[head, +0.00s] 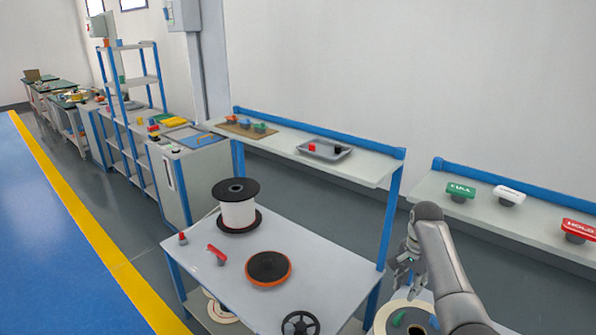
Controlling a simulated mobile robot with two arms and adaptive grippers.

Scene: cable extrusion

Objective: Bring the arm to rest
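My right arm (446,262) comes in from the lower right and is bent, with its elbow high. My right gripper (404,279) hangs from it, pointing down, above a pale spool (385,318) at the bottom edge. Its fingers look spread, with nothing seen between them, though they are small here. The gripper appears apart from the spool and just right of the table's blue leg. My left gripper is out of view.
A grey table (325,270) holds a white-wound reel (238,210), an orange-rimmed disc (268,267), a black handwheel (300,323) and a red-handled tool (216,253). A shelf with a grey tray (324,150) stands behind. Green, white and red signs stand on the right shelf (480,207).

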